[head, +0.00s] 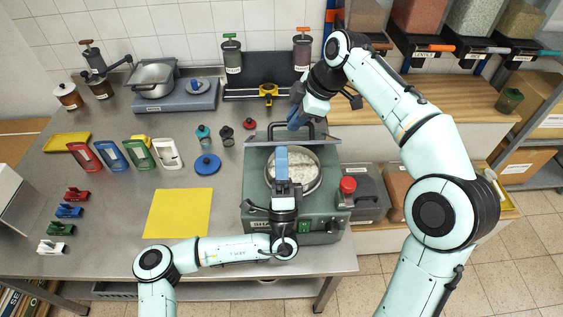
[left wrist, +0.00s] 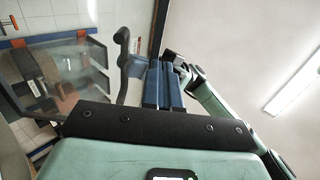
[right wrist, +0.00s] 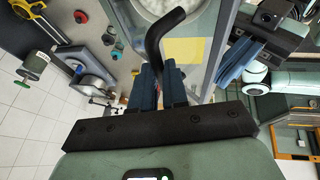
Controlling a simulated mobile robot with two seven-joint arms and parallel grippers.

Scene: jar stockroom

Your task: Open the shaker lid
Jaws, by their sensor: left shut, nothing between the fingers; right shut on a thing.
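The green shaker (head: 254,196) stands at the table's right end, with a round pan (head: 314,180) of pale contents showing in its top. Its clear lid (head: 322,141) is raised at the back and looks nearly edge-on from the head; the lid also shows in the left wrist view (left wrist: 70,72). My right gripper (head: 297,121) is shut on the lid's black handle (right wrist: 157,42), behind the shaker. My left gripper (head: 281,152) is shut and empty above the pan, in front of the raised lid. Its blue fingers hide part of the pan.
A yellow mat (head: 178,213) lies left of the shaker, and a blue round lid (head: 207,164) lies behind the mat. A yellow-and-black fixture (head: 267,91) is behind the lid.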

